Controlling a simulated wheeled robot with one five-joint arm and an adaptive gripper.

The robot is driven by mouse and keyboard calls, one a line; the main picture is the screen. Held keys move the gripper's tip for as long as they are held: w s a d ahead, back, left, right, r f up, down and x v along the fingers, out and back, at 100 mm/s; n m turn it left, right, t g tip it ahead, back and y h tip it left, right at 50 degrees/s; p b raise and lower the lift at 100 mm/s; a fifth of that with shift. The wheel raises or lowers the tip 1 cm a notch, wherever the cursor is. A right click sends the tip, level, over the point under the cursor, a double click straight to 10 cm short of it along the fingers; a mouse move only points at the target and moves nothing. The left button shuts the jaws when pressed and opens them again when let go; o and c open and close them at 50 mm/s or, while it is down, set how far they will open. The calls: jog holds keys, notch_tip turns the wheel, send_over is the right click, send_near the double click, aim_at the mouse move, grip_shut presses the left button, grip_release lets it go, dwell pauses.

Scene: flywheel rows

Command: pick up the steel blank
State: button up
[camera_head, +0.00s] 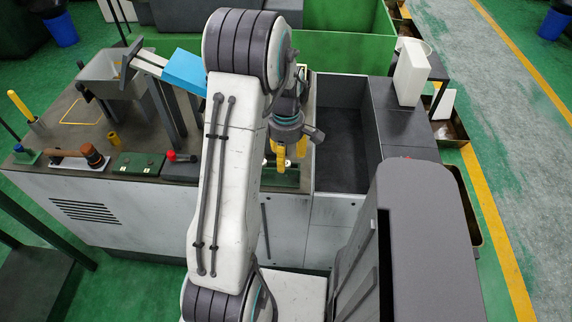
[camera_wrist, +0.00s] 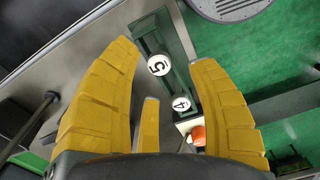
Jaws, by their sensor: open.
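My gripper (camera_head: 291,156) hangs above the front right of the workbench (camera_head: 226,180), fingers pointing down. Its yellow fingers are spread, with nothing between them. In the wrist view the gripper (camera_wrist: 164,56) also shows open. Below it is a dark green holder (camera_wrist: 176,75) with round white labels, "5" and "4"; the green holder also shows under the fingers in the head view (camera_head: 282,178). I cannot make out the steel blank for certain in either view; my arm and fingers hide part of the bench.
A wooden-handled tool (camera_head: 72,155), a green block (camera_head: 138,164) and a red-knobbed item (camera_head: 180,157) lie along the bench front. A grey machine with a blue part (camera_head: 185,71) stands behind. A dark open bay (camera_head: 341,135) lies right of the gripper.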

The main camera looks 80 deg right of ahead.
jog(key=shift+f, duration=1.45)
jog(key=shift+o, duration=0.3)
grip_shut()
